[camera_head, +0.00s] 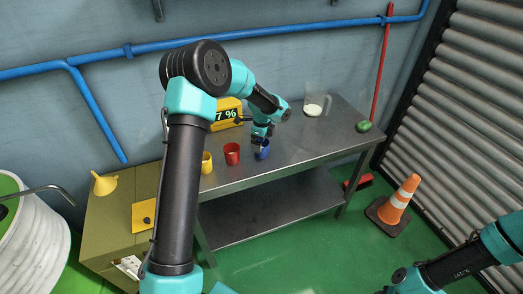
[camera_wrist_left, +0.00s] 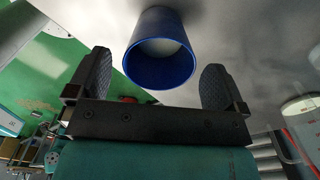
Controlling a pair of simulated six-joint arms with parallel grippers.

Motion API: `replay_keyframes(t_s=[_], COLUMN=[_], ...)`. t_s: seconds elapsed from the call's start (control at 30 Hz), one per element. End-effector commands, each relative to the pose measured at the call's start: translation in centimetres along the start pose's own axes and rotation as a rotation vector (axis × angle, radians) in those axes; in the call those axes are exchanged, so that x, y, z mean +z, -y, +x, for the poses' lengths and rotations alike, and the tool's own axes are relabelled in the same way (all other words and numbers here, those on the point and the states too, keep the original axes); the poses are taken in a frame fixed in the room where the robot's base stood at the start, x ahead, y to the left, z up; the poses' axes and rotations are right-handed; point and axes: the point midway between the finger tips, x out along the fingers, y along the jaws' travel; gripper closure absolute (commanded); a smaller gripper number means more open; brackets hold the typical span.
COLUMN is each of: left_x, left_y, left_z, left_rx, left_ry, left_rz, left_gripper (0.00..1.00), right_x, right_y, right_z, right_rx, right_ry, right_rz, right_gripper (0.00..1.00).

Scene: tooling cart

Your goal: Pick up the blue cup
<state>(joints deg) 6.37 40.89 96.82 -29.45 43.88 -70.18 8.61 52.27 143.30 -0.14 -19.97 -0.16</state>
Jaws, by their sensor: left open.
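The blue cup (camera_head: 265,152) stands upright near the front edge of the metal table, partly hidden by my left gripper (camera_head: 260,142). In the left wrist view the blue cup (camera_wrist_left: 159,68) has its open mouth toward the camera, and something pale shows inside. My left gripper (camera_wrist_left: 157,85) is open, with one finger on each side of the cup in the picture. A gap shows between the cup and both fingers, so they appear apart. My right arm shows at the lower right of the head view, and its jaws are not visible.
A red cup (camera_head: 232,154) and a yellow cup (camera_head: 206,162) stand to the left of the blue cup. A clear jug (camera_head: 315,99), a green object (camera_head: 364,126) and a yellow display (camera_head: 227,113) are on the metal table (camera_head: 312,143). Its right front part is clear.

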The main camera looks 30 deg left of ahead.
Motion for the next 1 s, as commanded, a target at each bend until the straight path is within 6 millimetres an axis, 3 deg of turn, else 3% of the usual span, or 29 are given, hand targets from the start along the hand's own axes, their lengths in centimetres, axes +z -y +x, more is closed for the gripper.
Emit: replay_keyframes(t_s=[0.4, 0.87, 1.0], left_x=[0.3, 0.2, 0.2], left_y=[-0.1, -0.1, -0.1], left_z=[4.7, 4.7, 4.7], left_rx=[-0.002, -0.002, -0.002], left_ry=[0.001, 0.001, 0.001], left_rz=[-0.001, 0.000, 0.000], left_gripper=[0.02, 0.02, 0.14], right_x=[0.0, 0.0, 0.0], right_y=[0.0, 0.0, 0.0], right_z=[0.0, 0.0, 0.0], right_rx=[0.000, 0.000, 0.000], right_ry=[0.000, 0.000, 0.000], right_rz=[0.000, 0.000, 0.000], right_gripper=[0.57, 0.57, 0.57])
